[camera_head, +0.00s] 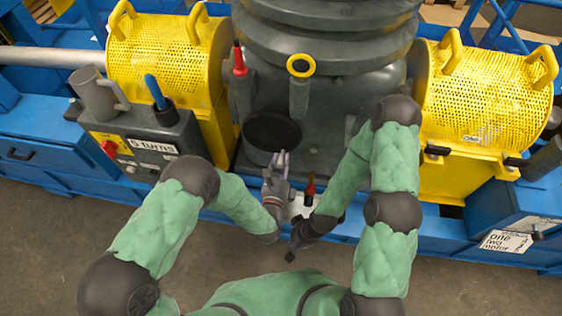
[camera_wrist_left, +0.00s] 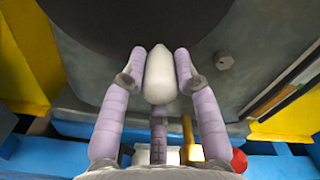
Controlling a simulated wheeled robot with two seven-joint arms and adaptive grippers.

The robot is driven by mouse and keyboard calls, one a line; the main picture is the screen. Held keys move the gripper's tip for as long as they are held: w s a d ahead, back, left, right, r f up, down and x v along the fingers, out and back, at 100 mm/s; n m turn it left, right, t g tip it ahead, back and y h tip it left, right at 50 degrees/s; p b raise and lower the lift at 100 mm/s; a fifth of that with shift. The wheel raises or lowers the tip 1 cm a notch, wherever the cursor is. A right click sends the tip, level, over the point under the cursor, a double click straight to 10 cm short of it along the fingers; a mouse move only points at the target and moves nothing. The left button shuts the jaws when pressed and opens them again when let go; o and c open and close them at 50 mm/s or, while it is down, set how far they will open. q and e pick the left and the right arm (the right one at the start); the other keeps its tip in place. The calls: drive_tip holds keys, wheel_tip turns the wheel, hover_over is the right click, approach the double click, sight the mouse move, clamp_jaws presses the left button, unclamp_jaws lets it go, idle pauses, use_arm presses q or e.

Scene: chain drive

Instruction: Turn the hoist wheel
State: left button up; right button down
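The hoist wheel looks to be the dark round disc (camera_head: 272,132) low on the grey drum housing; it fills the top of the left wrist view (camera_wrist_left: 150,22). A pale, rounded handle knob (camera_wrist_left: 158,78) stands out in front of the disc. My left gripper (camera_head: 280,158) is at the disc's lower edge. Its lavender fingers (camera_wrist_left: 160,68) lie on both sides of the knob and appear to touch it. How the knob joins the disc is hidden. My right gripper (camera_head: 291,256) is low, in front of the blue frame, apart from the wheel; its fingers are too small to read.
Yellow perforated guards (camera_head: 165,62) flank the housing; the other guard (camera_head: 485,100) is on the right. A grey box marked "5 turns" (camera_head: 150,147) stands left. A red-handled tool (camera_head: 311,186) stands near my right forearm. The blue frame (camera_head: 350,227) runs along the front.

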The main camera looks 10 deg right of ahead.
use_arm(q)
drive_tip(key=shift+o, duration=0.9)
drive_tip(key=shift+f, duration=0.15)
drive_tip(key=v, duration=1.2)
